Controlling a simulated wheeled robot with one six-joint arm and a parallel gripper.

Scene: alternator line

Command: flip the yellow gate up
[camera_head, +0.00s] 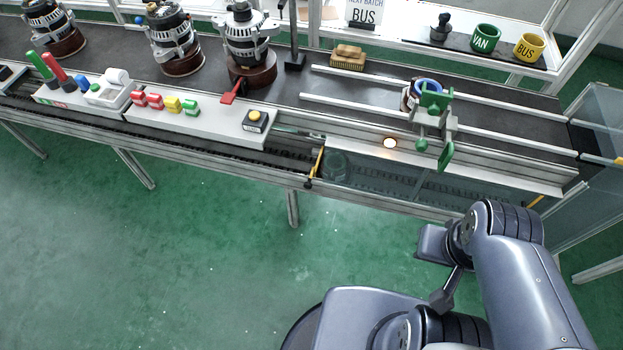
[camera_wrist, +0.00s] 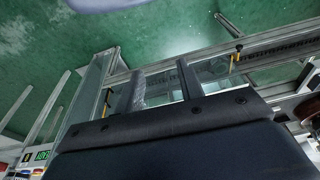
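A yellow gate bar (camera_head: 317,163) stands steeply at the left end of the clear front panel on the conveyor's near side, with a dark knob at its foot. A second, smaller yellow piece (camera_head: 534,201) lies slanted at that panel's right end. Two yellow pieces also show in the wrist view, one at upper right (camera_wrist: 236,52) and one at left (camera_wrist: 57,116); I cannot tell surely which is which. My gripper (camera_wrist: 157,72) has its two dark fingers apart with nothing clearly held between them. Its fingers cannot be made out in the head view, where my arm is at lower right.
The clear front panel (camera_head: 420,187) runs along the lower conveyor. A green clamp fixture (camera_head: 433,120) stands above it by a lit round lamp (camera_head: 390,143). A red lever (camera_head: 232,93) and a yellow push button (camera_head: 255,116) are left. Green floor before the line is clear.

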